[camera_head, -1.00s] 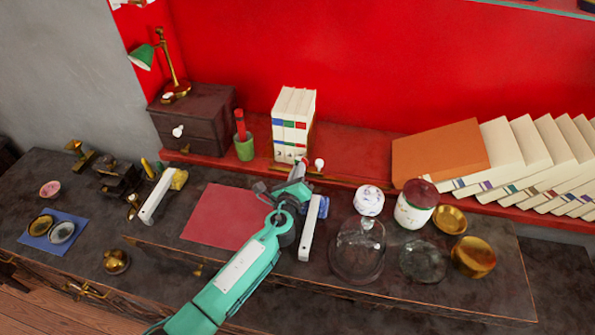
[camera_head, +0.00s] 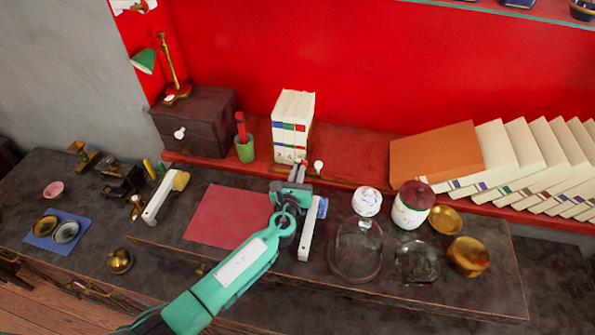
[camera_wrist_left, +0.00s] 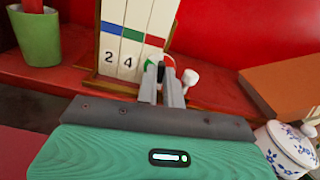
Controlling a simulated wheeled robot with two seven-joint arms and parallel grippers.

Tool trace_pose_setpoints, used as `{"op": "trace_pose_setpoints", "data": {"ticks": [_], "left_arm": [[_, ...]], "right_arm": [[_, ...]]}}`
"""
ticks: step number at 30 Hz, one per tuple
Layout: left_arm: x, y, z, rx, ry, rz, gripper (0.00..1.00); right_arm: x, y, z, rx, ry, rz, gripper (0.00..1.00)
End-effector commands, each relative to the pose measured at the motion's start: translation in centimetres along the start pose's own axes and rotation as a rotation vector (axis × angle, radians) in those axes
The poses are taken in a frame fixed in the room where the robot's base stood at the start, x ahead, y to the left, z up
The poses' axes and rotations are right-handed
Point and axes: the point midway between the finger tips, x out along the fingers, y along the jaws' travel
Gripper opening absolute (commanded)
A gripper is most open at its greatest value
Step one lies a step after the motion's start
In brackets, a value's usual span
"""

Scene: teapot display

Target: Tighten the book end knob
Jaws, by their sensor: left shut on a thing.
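The book end (camera_wrist_left: 210,96) is a brass-edged holder around several white books (camera_head: 293,112) with blue, green and red label bands, on the red ledge. One white knob (camera_head: 318,165) stands free at its front right; it also shows in the left wrist view (camera_wrist_left: 190,77). My left gripper (camera_head: 299,166) reaches the front of the book end from below, just left of that free knob. Its fingers (camera_wrist_left: 162,72) are close together and shut on the other book end knob, which they mostly hide. My right gripper is in neither view.
A green pot (camera_head: 245,150) stands left of the books, and orange and white books (camera_head: 437,154) lean at right. A lidded jar (camera_head: 367,202), glass dome (camera_head: 355,255) and brass bowls crowd the desk right of my arm. A red mat (camera_head: 225,217) lies left.

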Motion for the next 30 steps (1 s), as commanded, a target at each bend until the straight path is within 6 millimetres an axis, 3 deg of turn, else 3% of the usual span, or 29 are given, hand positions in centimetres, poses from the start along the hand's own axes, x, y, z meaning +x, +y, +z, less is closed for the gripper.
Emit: {"op": "trace_pose_setpoints", "data": {"ticks": [16, 18, 20, 30], "left_arm": [[-0.04, 0.00, -0.12, 0.033, 0.002, 0.000, 0.00], [-0.05, 0.00, -0.12, 0.033, 0.002, 0.000, 0.18], [-0.04, 0.00, -0.11, 0.033, 0.002, 0.000, 0.30], [-0.24, 0.01, -0.08, 0.032, 0.001, 0.000, 0.30]], "right_arm": [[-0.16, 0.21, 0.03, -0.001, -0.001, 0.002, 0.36], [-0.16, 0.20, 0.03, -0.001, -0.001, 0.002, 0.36], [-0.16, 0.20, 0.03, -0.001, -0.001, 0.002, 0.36], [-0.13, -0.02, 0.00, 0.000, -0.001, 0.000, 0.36]]}}
